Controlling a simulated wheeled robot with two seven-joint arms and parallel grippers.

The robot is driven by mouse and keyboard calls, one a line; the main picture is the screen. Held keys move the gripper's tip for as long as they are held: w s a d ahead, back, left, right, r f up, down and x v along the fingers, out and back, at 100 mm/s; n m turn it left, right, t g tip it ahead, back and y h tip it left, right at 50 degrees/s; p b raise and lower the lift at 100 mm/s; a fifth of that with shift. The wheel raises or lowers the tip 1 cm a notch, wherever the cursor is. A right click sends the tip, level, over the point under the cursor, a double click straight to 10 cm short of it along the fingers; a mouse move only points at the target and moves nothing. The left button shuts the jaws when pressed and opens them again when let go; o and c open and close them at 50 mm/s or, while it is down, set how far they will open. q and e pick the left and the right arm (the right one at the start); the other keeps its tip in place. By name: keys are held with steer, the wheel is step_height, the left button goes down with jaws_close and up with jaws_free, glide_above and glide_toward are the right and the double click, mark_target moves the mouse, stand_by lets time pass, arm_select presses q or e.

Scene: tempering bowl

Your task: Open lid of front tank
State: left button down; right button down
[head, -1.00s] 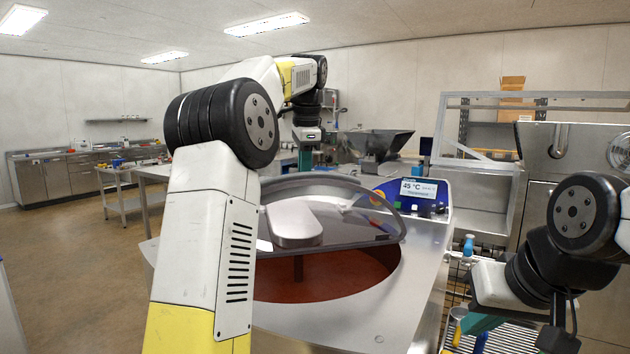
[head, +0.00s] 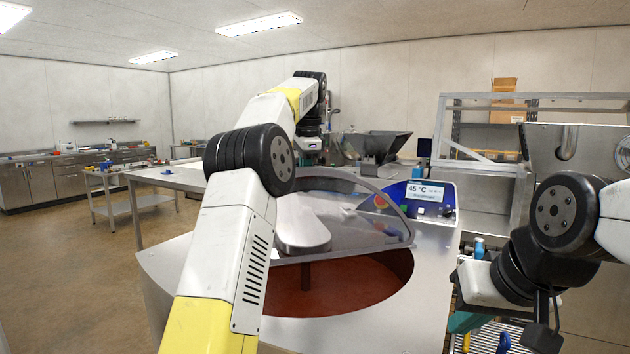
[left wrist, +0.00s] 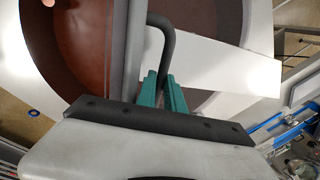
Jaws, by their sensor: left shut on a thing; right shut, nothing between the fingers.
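The front tank (head: 395,268) holds red-brown liquid (head: 335,290). Its clear lid (head: 365,228) stands tilted above the opening, with a gap at the near side where the liquid shows. My left gripper (head: 312,156) is at the far side of the lid, its fingers mostly hidden in the head view. In the left wrist view its teal fingers (left wrist: 161,92) are shut on the dark bent handle (left wrist: 167,45), beside the lid's grey edge (left wrist: 131,50). My right gripper (head: 465,321) is shut and empty at the lower right, away from the lid, partly hidden by my wrist.
A control panel with a 45 °C display (head: 427,193) stands right of the tank. A grey hopper (head: 375,145) is behind it. A steel machine with a clear guard frame (head: 450,125) is at the right. A cart (head: 120,195) stands at the left, with open floor around it.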

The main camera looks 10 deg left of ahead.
arm_select(q)
steer(key=shift+w+a+r, duration=0.15)
steer(key=shift+r, duration=0.15)
steer(key=c, duration=1.5)
jaws_free()
steer(key=shift+o, duration=0.2)
steer(key=shift+f, duration=0.1)
